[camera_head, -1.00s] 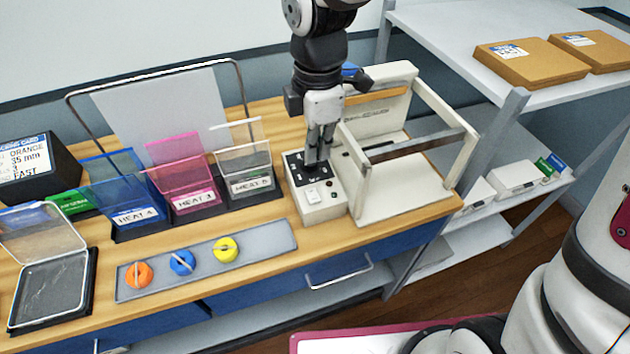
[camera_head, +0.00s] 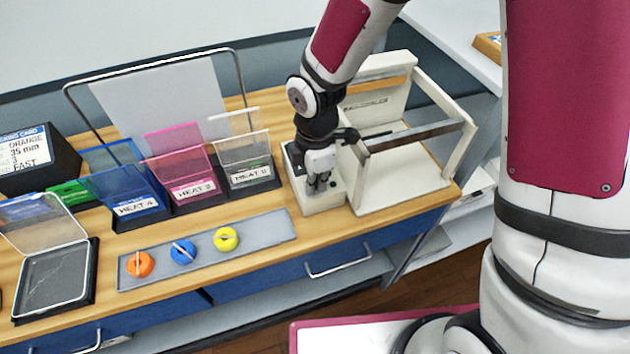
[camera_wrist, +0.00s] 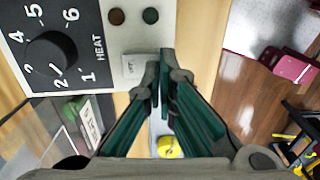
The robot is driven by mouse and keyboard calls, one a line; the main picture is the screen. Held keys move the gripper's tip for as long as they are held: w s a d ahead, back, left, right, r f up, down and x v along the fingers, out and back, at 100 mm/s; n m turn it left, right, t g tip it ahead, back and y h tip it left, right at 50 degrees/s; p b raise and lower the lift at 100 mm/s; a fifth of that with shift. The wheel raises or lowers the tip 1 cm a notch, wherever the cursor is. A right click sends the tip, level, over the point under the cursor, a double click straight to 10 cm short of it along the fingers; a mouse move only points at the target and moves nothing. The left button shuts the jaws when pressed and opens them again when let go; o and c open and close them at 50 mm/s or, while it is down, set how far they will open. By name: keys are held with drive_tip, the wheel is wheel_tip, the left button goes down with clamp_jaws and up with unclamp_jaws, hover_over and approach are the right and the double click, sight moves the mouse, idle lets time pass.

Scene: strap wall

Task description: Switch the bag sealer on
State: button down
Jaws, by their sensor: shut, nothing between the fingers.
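The bag sealer (camera_head: 405,185) is a cream machine with an open frame at the back right of the bench. Its control box (camera_head: 322,208) stands at its left side. In the wrist view the box's black panel has a heat dial (camera_wrist: 50,55), with a dark red light (camera_wrist: 116,16) and a dark green light (camera_wrist: 150,15) beside it. A white switch (camera_wrist: 134,68) sits below the lights, partly covered by a finger; its marking is unreadable. My gripper (camera_head: 318,188) is shut and empty, pointing down over the box. Its fingertips (camera_wrist: 160,68) are at the switch's edge; I cannot tell whether they touch.
Blue, pink and clear holders (camera_head: 205,185) with heat labels stand left of the box. A grey strip (camera_head: 262,232) with orange, blue and yellow knobs lies in front. A card reading orange, 35 mm, fast (camera_head: 22,150) is far left. The sealer's frame rises close right.

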drive_tip(key=shift+f, duration=0.15)
drive_tip(key=shift+s+d+f, duration=0.1)
drive_tip(key=shift+s+f, duration=0.05)
drive_tip(key=shift+f, duration=0.25)
drive_tip(key=shift+r, duration=0.15)
drive_tip(key=shift+w+a+r, duration=0.25)
drive_tip(key=shift+w+r, duration=0.15)
drive_tip(key=shift+w, duration=0.3)
